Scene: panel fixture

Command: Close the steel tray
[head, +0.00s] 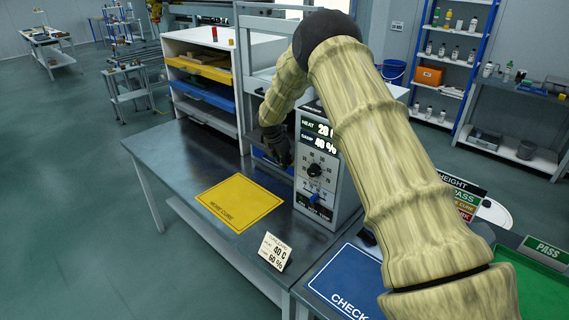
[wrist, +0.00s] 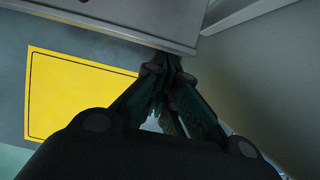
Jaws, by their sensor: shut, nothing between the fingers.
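The steel tray (head: 206,116) looks like the grey lowest tray in the white cabinet at the left, under a yellow and a blue tray. How far it stands out is hard to tell. My gripper (head: 284,158) is low over the table, right of the cabinet and beside the left of the dial box. In the wrist view my gripper (wrist: 168,72) has its fingers together and empty. Their tips are close to the edge of a grey metal panel (wrist: 140,18); I cannot tell whether this is the tray or whether they touch.
The dial box (head: 326,165) stands close right of my gripper. A yellow mat (head: 239,204) lies on the table (head: 165,150), with a small sign card (head: 274,251) in front. The yellow tray (head: 200,70) and blue tray (head: 203,93) are above the steel one.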

